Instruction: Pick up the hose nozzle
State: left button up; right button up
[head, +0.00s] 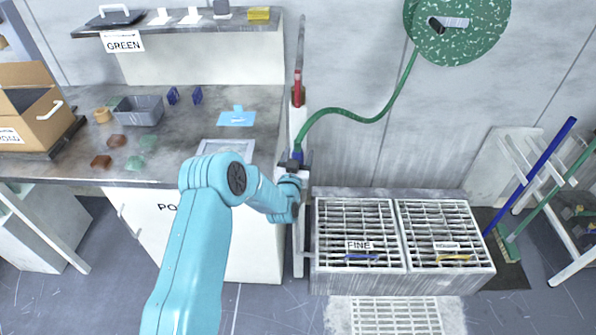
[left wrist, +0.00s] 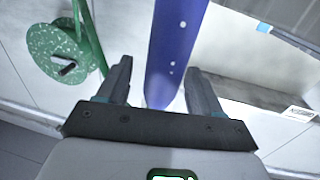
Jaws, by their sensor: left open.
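The hose nozzle (head: 297,155) is a small blue piece at the lower end of the green hose (head: 345,117), against the white post beside the counter. My left gripper (head: 295,170) is right at it in the head view, partly hiding it. In the left wrist view, a long blue piece with white dots, which looks like the nozzle (left wrist: 175,45), stands between the two dark fingers of my left gripper (left wrist: 158,72). The fingers are apart, with a gap visible on each side of it. My right gripper is not in view.
The green speckled hose reel (head: 457,30) is on the wall. The counter (head: 75,168) at left holds a tray, blocks and a cardboard box (head: 38,125). Two grated basins (head: 355,225) are right of my arm. Brushes (head: 508,246) lean at far right.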

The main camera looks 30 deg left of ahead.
pick_arm(q)
jog(key=shift+a, duration=0.1)
grip_shut()
jog(key=shift+r, duration=0.1)
